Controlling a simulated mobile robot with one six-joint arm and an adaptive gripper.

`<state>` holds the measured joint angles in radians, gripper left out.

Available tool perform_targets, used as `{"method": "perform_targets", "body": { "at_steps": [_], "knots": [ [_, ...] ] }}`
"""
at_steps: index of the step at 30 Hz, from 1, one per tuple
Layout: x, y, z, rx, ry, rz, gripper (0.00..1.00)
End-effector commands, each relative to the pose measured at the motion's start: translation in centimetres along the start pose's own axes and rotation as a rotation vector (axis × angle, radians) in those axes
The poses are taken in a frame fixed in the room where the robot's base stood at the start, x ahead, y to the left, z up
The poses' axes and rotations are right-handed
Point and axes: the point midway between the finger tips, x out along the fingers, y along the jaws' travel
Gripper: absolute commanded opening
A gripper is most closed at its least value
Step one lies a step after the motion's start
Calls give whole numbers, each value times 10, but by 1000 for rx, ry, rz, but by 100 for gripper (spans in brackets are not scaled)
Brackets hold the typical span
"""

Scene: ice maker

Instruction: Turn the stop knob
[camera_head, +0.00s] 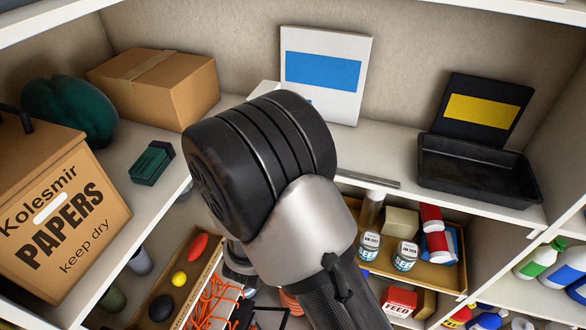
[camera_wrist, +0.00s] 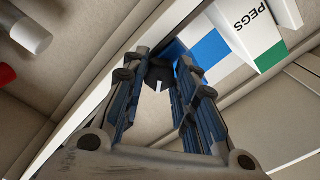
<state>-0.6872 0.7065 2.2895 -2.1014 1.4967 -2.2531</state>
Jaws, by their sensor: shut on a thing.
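In the wrist view, my gripper (camera_wrist: 161,66) has its two blue-grey fingers either side of a small dark piece with a white mark, which looks like the stop knob (camera_wrist: 159,76). The gripper is shut on it. The fingers hide the knob's sides, and I cannot tell how far it is turned. A white and blue surface (camera_wrist: 208,48) lies just beyond the right finger. In the head view, my own arm fills the middle and hides the gripper and the knob.
A white panel with a blue patch (camera_head: 325,72) stands on the shelf behind my arm. A black tray (camera_head: 480,176) is at right, a cardboard box (camera_head: 150,88) at left. A white PEGS box (camera_wrist: 262,35) is near the gripper. Jars and bottles crowd the lower shelves.

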Motion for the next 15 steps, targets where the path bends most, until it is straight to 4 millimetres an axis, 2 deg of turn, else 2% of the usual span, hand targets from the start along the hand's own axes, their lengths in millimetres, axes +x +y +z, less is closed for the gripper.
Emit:
{"method": "perform_targets", "body": {
  "at_steps": [5,15],
  "knots": [
    [0,0,0,-159,0,-1,9],
    [0,0,0,-200,0,-1,9]
  ]
}}
